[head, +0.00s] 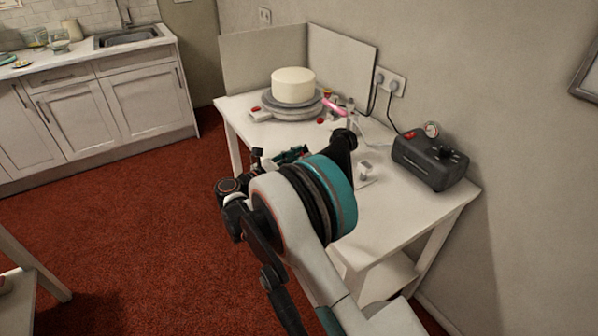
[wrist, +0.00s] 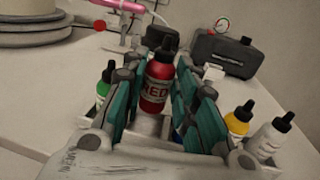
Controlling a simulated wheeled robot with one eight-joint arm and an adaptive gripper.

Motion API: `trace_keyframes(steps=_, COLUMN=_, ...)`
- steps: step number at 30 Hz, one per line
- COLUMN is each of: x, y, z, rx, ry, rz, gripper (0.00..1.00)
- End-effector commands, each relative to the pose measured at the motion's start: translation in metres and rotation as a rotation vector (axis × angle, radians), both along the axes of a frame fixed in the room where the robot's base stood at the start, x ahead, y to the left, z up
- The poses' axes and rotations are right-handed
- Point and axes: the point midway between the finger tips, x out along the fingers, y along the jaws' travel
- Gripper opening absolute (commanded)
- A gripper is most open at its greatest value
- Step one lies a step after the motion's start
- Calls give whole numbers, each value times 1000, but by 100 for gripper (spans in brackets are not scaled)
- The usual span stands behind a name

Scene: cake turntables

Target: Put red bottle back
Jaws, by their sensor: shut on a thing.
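The red bottle (wrist: 157,82) has a black cap and a label reading "RED". It stands about upright in the wrist view between the teal and grey fingers of my gripper (wrist: 160,95). My gripper is shut on it. The bottle's lower end is partly hidden by the gripper. In the head view my arm hides the bottle and most of the gripper.
A green bottle (wrist: 104,85) is left of the gripper; a yellow bottle (wrist: 238,122) and a white bottle (wrist: 271,137) are to the right. A turntable (head: 288,106) with a white cake (head: 293,85) stands at the back. A dark compressor (head: 431,160) is at the right.

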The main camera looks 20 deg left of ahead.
Motion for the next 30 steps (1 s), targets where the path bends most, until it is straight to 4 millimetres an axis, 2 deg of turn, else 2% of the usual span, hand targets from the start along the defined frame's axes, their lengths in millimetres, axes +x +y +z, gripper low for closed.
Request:
trace_keyframes(steps=9, x=0, y=0, z=-41, rx=0, ry=0, rz=0, gripper=17)
trace_keyframes(steps=20, x=0, y=0, z=-42, rx=0, ry=0, rz=0, gripper=17)
trace_keyframes(steps=21, x=0, y=0, z=-43, rx=0, ry=0, rz=0, gripper=32)
trace_keyframes(steps=22, x=0, y=0, z=-42, rx=0, ry=0, rz=0, gripper=36)
trace_keyframes(steps=30, x=0, y=0, z=-42, rx=0, ry=0, rz=0, gripper=36)
